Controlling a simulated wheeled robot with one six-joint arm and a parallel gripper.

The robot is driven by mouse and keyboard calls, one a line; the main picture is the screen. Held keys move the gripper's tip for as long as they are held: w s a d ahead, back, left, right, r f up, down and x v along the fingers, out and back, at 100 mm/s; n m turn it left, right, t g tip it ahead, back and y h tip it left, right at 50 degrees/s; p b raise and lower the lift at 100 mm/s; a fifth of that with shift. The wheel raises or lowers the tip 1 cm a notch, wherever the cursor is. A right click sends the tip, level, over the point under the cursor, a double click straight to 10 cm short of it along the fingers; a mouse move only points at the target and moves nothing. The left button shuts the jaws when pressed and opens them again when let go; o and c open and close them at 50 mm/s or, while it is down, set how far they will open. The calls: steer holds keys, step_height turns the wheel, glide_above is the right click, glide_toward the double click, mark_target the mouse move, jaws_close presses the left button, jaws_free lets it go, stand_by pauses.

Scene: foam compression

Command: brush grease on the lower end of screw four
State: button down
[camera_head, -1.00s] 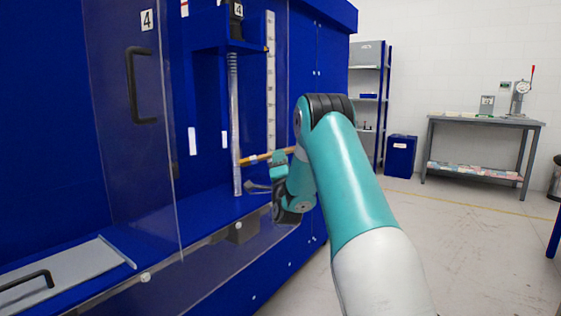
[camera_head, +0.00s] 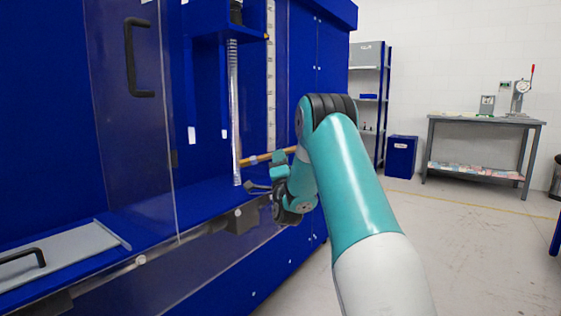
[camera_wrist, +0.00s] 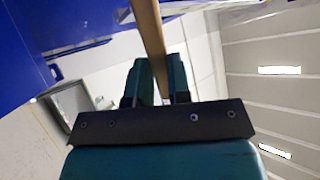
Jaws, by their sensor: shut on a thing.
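Screw four (camera_head: 234,110) is a tall grey threaded rod, upright inside the blue machine, its lower end just above the blue deck. My gripper (camera_head: 281,163) is to the right of the screw's lower part, shut on a brush (camera_head: 268,155) with a wooden handle. The brush lies nearly level, its tip at the screw, a little above the lower end. Whether the bristles touch it I cannot tell. In the wrist view the brush handle (camera_wrist: 150,30) runs up between the two teal fingers (camera_wrist: 157,75). The grease is too small to make out.
A clear door (camera_head: 130,130) with a black handle stands left of the screw. A white ruled scale (camera_head: 271,75) is behind it to the right. A grey plate (camera_head: 60,255) lies at lower left. A shelf and a grey table (camera_head: 485,122) stand far right.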

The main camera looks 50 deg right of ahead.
step_height(320, 180, up, 9)
steer(key=p, duration=0.4)
stand_by(6.7)
